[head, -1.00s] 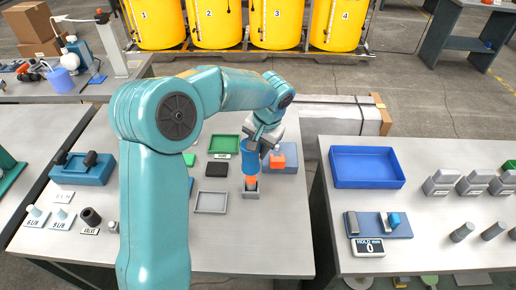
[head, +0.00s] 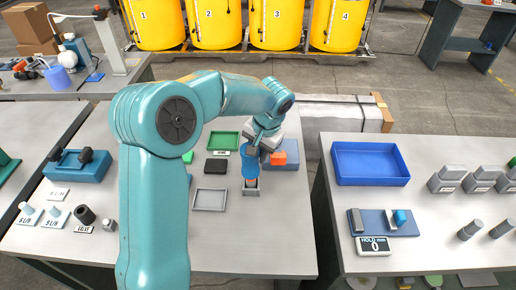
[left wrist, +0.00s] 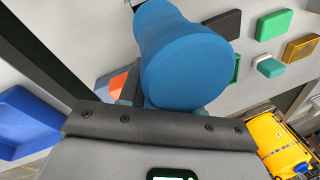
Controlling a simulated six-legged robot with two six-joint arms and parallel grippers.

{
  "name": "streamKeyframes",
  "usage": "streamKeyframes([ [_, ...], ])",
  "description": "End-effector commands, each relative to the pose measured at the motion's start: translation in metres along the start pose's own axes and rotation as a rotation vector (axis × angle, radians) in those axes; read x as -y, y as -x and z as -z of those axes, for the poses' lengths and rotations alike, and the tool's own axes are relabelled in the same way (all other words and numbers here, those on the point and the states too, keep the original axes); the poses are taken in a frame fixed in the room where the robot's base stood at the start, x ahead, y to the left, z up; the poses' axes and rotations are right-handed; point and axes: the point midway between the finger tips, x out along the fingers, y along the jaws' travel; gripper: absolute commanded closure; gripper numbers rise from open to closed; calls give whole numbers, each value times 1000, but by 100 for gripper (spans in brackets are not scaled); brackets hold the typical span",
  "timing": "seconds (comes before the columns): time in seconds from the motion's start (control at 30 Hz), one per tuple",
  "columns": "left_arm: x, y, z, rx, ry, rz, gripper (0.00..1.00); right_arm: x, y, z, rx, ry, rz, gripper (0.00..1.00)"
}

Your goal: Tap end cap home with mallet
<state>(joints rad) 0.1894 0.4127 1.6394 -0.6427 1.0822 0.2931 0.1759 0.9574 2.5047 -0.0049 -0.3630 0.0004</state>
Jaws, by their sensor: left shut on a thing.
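My left gripper (head: 258,147) is shut on the blue mallet (head: 249,165) above the grey table. The mallet's rounded blue body also fills the upper middle of the left wrist view (left wrist: 185,65). Below the mallet, a small orange piece (head: 251,181), seemingly the end cap, shows at a grey fixture (head: 251,190). The blue end is at or just above the orange piece; I cannot tell whether they touch. In the left wrist view the mallet hides that spot. My right gripper is not in view.
A blue-grey block with an orange piece (head: 291,158) stands just right of my gripper. A grey tray (head: 210,208), a black block (head: 215,166) and a green tray (head: 223,134) lie left of the fixture. The right table holds a blue tray (head: 370,178).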

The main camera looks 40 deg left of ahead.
Motion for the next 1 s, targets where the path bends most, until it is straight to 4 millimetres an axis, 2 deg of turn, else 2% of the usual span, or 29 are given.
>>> streamKeyframes([
  [0.03,0,-3,0,-3,1,1,100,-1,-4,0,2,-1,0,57],
  [0.23,0,2,0,0,0,0,100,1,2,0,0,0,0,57],
  [0.57,8,39,1,-3,-1,0,100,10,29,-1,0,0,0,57],
  [0.87,8,39,1,-2,-1,0,100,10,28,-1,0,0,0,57],
  [1.0,10,45,2,-3,0,0,100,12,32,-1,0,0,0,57],
])
